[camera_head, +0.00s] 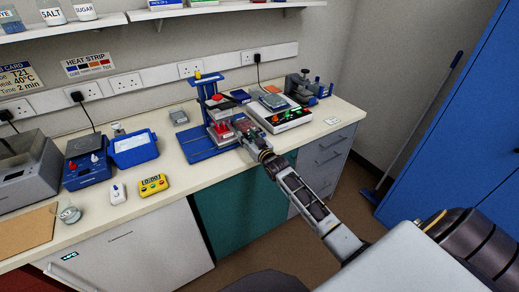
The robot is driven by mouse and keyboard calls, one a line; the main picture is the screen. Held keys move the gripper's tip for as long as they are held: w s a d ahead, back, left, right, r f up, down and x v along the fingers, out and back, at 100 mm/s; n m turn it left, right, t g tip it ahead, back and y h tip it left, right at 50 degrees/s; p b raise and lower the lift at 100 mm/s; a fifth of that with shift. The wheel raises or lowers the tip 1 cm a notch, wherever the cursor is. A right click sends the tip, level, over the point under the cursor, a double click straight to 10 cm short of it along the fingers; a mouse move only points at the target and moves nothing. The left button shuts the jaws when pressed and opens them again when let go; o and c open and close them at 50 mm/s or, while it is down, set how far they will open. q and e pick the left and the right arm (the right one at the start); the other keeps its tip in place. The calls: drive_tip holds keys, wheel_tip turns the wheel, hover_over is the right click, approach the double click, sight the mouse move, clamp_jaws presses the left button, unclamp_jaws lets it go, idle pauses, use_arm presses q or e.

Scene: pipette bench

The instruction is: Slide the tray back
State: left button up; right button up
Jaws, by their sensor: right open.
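A blue stand (203,98) with a yellow knob on top rises from a flat blue base (195,150) on the bench. Red pieces (221,127) sit low within the stand; the tray itself is hard to make out among them at this size. My right gripper (240,124) is open, just right of the red pieces, with its arm reaching in from the lower right. Its fingertips are small and partly lost against the equipment, so I cannot tell whether they touch anything. My left gripper is not in view.
A white device with coloured buttons (284,116) stands right of the gripper, with a grey device (299,86) behind. The bench front between timer and blue base is clear.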

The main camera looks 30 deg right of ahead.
drive_tip(key=s, duration=1)
drive_tip(key=shift+s+d, duration=0.15)
drive_tip(key=shift+d, duration=0.15)
idle(0.7)
